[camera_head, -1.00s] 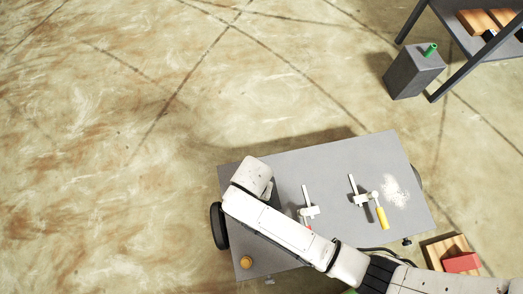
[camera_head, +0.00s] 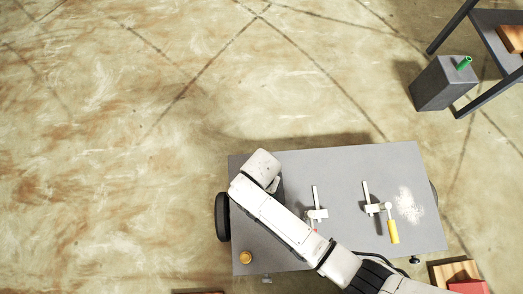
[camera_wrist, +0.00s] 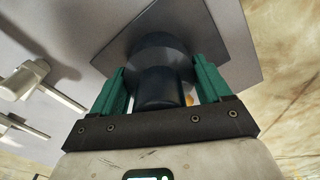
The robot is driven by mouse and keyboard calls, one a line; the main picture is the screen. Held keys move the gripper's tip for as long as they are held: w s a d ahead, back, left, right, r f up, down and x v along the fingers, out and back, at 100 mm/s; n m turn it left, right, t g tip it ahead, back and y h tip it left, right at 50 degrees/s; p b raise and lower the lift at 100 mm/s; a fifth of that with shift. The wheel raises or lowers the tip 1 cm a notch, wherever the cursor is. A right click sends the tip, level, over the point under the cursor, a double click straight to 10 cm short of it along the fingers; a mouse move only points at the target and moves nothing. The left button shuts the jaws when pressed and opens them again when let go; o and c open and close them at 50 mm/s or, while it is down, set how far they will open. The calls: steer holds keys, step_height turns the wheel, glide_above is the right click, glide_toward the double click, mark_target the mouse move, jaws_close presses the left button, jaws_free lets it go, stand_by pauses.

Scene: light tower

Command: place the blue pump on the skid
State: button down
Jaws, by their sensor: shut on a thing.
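In the wrist view my gripper (camera_wrist: 160,82) has its two green fingers on either side of a dark navy cylindrical body, which looks like the blue pump (camera_wrist: 160,88). The gripper is shut on it. Beyond the cylinder are a wider round part and a dark square plate (camera_wrist: 225,40); I cannot tell whether the plate belongs to the pump or lies under it. In the head view my arm's end is over the left part of a grey wheeled table (camera_head: 330,165), hiding the fingers and the pump. I cannot identify the skid with certainty.
On the table are two clamp-like metal pieces (camera_head: 316,213) (camera_head: 373,208), a yellow-handled tool (camera_head: 393,232), white powder (camera_head: 408,205) and an orange-brown round item (camera_head: 246,257). A wooden piece with a red block (camera_head: 462,275) is lower right. A grey can (camera_head: 440,85) stands by a shelf (camera_head: 497,25).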

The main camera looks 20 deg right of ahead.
jaws_free()
step_height(320, 180, up, 12)
steer(key=p, duration=0.5)
steer(key=shift+d, duration=0.1)
steer(key=s+d+r+n, duration=0.3)
steer(key=s+d+r, duration=0.2)
steer(key=d, duration=0.5)
steer(key=s+d+r+n+t, duration=0.1)
steer(key=s+d+r+n, duration=0.3)
steer(key=s+d, duration=0.3)
steer(key=d+r, duration=0.1)
steer(key=d, duration=0.3)
steer(key=shift+d+r, duration=0.15)
